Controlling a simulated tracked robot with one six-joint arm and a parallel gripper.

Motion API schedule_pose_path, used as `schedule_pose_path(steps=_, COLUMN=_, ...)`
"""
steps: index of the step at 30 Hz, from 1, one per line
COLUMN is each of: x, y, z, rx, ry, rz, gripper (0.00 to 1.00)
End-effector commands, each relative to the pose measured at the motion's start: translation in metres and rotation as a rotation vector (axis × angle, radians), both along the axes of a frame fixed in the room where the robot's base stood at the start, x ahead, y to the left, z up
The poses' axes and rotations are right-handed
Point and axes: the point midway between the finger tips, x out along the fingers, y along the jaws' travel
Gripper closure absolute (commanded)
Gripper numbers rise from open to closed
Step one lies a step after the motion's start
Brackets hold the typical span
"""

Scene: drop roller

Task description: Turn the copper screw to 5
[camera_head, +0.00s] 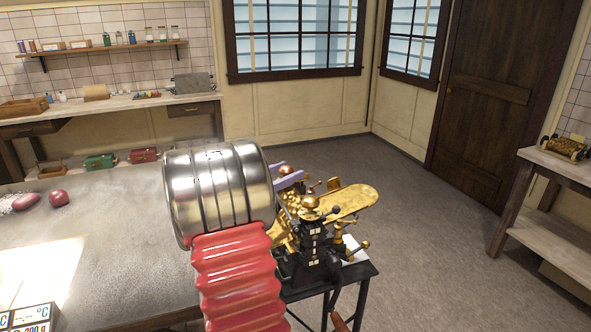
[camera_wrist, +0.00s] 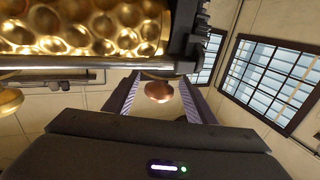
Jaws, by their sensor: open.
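The machine is a black and gold drop roller (camera_head: 318,240) with dimpled gold rollers, on a small black stand. In the wrist view a gold roller (camera_wrist: 85,28) fills the upper left. A round copper knob (camera_wrist: 158,91), apparently the copper screw's head, shows below the black frame, between my two purple fingers in the picture. My gripper (camera_wrist: 160,82) is open, one finger on each side of the knob, with a gap on both sides. In the head view my gripper (camera_head: 290,174) is at the machine's upper left, partly hidden by my arm.
A grey worktable (camera_head: 110,240) stands left of the machine, with red lumps (camera_head: 59,198) on it. A long gold plate (camera_head: 350,202) juts out right from the machine. A side table (camera_head: 560,165) stands at the right. The floor between is clear.

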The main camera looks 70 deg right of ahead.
Motion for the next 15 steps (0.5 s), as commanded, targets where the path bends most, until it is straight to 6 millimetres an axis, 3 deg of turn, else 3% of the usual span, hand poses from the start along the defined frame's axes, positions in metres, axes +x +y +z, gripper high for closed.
schedule_pose_path(steps=6, x=-0.012, y=-0.027, z=0.000, rx=0.000, ry=0.000, rz=-0.002, gripper=0.49)
schedule_pose_path(steps=15, x=-0.015, y=-0.036, z=0.000, rx=0.000, ry=0.000, rz=0.000, gripper=0.49)
